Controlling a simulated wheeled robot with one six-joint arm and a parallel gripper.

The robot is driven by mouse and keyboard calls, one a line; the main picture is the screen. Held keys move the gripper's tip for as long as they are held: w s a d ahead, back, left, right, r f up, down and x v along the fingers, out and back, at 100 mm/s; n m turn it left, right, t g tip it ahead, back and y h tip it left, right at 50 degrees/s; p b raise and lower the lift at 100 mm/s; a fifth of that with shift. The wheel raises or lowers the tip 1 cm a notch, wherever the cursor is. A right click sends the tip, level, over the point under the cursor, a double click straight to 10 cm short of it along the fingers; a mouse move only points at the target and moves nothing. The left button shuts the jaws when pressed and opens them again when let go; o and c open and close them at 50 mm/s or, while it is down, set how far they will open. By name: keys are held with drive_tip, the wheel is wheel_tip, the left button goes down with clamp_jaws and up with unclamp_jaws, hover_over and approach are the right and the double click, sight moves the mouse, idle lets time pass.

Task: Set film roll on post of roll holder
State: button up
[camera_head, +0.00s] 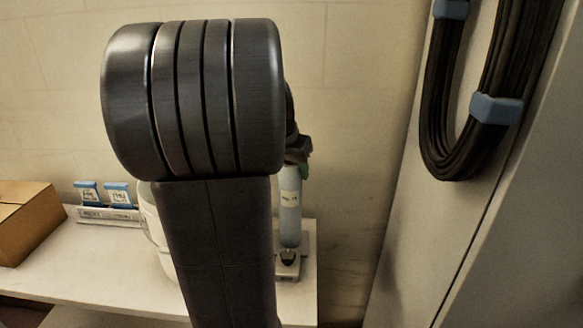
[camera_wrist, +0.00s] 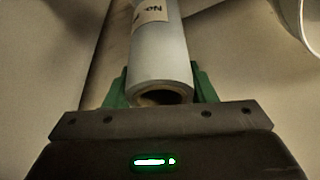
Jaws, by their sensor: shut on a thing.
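The film roll (camera_head: 290,212) is a pale blue-grey tube with a small printed label, upright in the head view. My gripper (camera_head: 296,160) is shut on its top end, partly hidden behind my arm. In the wrist view, the green fingers of my gripper (camera_wrist: 160,88) hold the film roll (camera_wrist: 162,50) from both sides, and its hollow end faces the camera.
The white table (camera_head: 110,262) ends just right of the holder. A white container (camera_head: 156,225) stands behind my arm. A rack (camera_head: 108,215) with blue-and-white packs and a cardboard box (camera_head: 25,220) are at left. Black cables (camera_head: 440,140) hang on a panel at right.

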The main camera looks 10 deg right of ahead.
drive_tip(key=o, duration=1.3)
drive_tip(key=shift+c, duration=0.2)
drive_tip(key=p+v, duration=0.1)
drive_tip(key=v, duration=1.3)
drive_tip(key=shift+f, duration=0.1)
drive_tip(key=x, duration=1.3)
drive_tip(key=shift+w+d+f+b, duration=0.1)
drive_tip(key=shift+w+f+b, duration=0.05)
drive_tip(key=shift+f+b, duration=0.25)
drive_tip(key=shift+r, duration=0.25)
